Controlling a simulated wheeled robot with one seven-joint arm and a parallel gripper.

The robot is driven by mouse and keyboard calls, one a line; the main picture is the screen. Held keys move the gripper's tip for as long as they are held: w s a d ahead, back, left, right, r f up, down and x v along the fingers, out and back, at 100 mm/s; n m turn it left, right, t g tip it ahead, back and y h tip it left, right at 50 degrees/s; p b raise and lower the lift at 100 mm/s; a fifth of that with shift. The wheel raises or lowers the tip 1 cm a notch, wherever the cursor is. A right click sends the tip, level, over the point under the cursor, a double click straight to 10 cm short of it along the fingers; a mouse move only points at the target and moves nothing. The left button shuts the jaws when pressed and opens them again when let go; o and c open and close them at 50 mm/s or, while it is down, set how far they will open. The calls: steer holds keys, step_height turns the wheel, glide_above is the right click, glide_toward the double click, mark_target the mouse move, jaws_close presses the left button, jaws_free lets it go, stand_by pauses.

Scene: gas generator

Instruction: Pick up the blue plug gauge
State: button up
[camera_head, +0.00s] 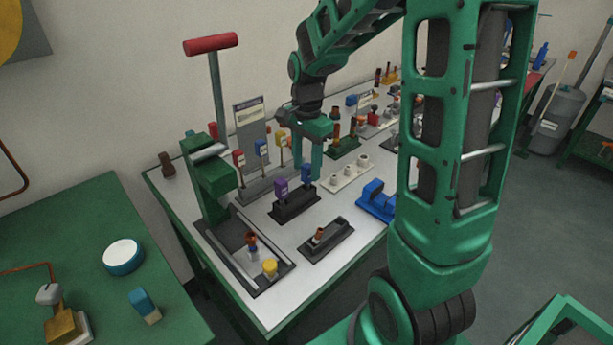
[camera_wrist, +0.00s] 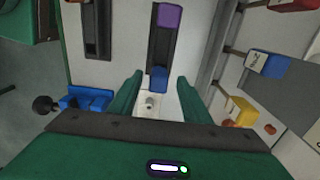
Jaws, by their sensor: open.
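The blue plug gauge (camera_head: 307,173) stands upright at the right end of a black holder (camera_head: 297,206), beside a purple gauge (camera_head: 281,188). In the wrist view the blue gauge (camera_wrist: 158,79) shows from above, close to the gap between my finger tips, with the purple gauge (camera_wrist: 169,16) farther up. My gripper (camera_head: 307,166) is open, pointing down just over the blue gauge. In the wrist view its two fingers (camera_wrist: 158,84) lie left and right of the gauge with space on both sides. I cannot tell how far down the fingers reach along it.
Behind stands a rack (camera_head: 262,182) with red, blue and yellow-tagged gauges. A white-socket plate (camera_head: 346,173) lies to the right, near a blue vise-like block (camera_head: 377,200). A green press (camera_head: 208,185) stands left. The white tabletop (camera_head: 330,215) has some bare room in front.

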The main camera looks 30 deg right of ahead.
steer(key=shift+f, duration=0.75)
steer(key=shift+c, duration=0.6)
steer(key=c, duration=0.8)
steer(key=shift+c, duration=0.2)
